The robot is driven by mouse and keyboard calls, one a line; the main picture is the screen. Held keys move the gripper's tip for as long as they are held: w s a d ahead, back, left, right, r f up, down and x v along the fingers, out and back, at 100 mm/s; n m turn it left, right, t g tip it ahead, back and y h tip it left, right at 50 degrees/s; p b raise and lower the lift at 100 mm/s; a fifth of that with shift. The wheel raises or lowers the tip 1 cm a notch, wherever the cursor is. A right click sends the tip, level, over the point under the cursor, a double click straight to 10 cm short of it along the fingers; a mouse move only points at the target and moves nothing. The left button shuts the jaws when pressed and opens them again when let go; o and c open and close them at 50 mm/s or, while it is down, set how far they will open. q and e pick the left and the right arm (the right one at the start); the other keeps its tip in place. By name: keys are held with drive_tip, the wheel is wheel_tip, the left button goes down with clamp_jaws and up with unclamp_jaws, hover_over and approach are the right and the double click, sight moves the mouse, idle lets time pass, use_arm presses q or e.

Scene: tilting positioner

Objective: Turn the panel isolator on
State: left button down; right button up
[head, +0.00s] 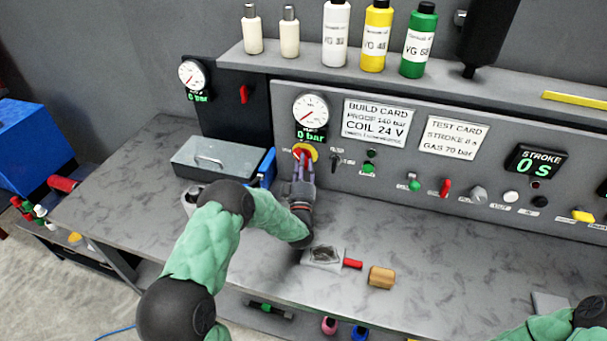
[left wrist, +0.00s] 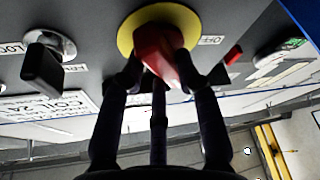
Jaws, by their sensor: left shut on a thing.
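My left gripper (head: 303,160) reaches up to the panel and is shut on the red handle, one finger on each side. The gripper hides part of the handle in the head view. My right gripper is out of view; only part of that arm shows at the bottom right.
A black selector knob (left wrist: 42,68) sits close beside the isolator. A grey lidded box (head: 215,158) and blue item stand left of my left gripper. A small tray (head: 322,257) and wooden block (head: 382,277) lie on the bench. Bottles line the shelf above.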

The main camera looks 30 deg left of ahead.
use_arm(q)
drive_tip(key=shift+a+f+m+t+h+b, duration=0.15)
drive_tip(key=shift+m+t+h+b, duration=0.5)
drive_tip(key=shift+m+b, duration=0.85)
drive_tip(key=shift+f+m+t+h+b, duration=0.1)
drive_tip(key=shift+m+t+h+b, duration=0.1)
drive_tip(key=shift+m+h+b, duration=1.25)
drive_tip(key=shift+a+f+m+t+h+b, duration=0.15)
drive_tip(key=shift+m+t+h+b, duration=0.5)
drive_tip(key=shift+m, duration=1.5)
drive_tip(key=shift+d+y, duration=0.1)
drive_tip(key=shift+y, duration=0.25)
drive_tip(key=c, duration=0.9)
unclamp_jaws()
drive_tip(key=shift+r, duration=0.1)
drive_tip(key=shift+s, duration=0.15)
drive_tip(key=s+d, duration=0.1)
drive_tip(key=s, duration=0.3)
drive_tip(key=s+d+f, duration=0.1)
drive_tip(key=s, duration=0.4)
drive_tip(key=s+d, duration=0.1)
drive_tip(key=s, duration=0.4)
drive_tip(key=shift+s+d+f, duration=0.1)
drive_tip(key=shift+d+f, duration=0.05)
drive_tip(key=shift+d, duration=0.05)
